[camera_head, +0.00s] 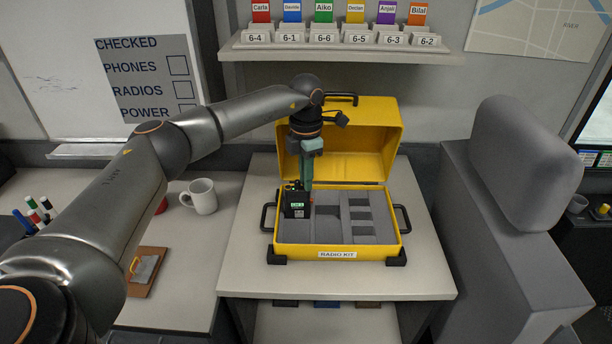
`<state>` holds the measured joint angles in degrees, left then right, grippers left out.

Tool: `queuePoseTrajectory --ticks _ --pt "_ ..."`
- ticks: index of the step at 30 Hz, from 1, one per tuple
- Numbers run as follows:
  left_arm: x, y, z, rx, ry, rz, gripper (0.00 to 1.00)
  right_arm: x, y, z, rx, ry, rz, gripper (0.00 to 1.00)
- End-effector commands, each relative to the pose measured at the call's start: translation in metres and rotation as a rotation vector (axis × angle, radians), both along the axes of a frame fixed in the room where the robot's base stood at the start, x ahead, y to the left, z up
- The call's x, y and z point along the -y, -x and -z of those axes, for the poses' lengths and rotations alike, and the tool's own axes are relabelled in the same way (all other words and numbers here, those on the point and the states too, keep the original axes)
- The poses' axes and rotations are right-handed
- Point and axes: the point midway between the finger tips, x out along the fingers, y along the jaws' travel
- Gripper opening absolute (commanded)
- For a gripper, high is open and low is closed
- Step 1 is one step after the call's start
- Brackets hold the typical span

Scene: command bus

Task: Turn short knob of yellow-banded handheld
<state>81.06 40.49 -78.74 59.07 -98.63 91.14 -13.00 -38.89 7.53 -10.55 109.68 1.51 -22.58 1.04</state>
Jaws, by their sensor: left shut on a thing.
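A black handheld radio (297,207) with a small lit green screen stands in the left part of the open yellow radio kit case (340,254). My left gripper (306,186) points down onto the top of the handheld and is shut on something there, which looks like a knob. The fingers hide that spot, so I cannot tell which knob it is. A small orange-red spot shows beside the fingertips. A yellow band on the handheld is too small to make out. My right gripper is not in view.
The case stands on a pale table (243,258) with its lid (370,135) open at the back. A grey seat (520,165) stands at right. A shelf (340,47) with name tags hangs above.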

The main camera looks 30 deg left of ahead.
Motion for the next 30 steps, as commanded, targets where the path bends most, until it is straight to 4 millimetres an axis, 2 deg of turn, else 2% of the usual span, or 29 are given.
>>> queuePoseTrajectory --ticks 8,9,17,25,30 --pt "0.0 0.0 -0.001 0.001 0.001 0.0 0.0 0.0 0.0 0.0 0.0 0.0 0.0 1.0" --pt "0.0 0.0 -0.001 0.001 0.001 0.0 0.2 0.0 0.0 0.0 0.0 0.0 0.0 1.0" --pt "0.0 0.0 0.0 0.001 0.001 0.001 0.48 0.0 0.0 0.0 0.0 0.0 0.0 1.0" --pt "0.0 0.0 -0.001 0.001 0.001 0.001 0.48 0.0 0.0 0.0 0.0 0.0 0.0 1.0" --pt "0.0 -0.001 -0.019 0.004 0.001 0.001 0.48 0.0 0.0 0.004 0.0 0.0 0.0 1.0"
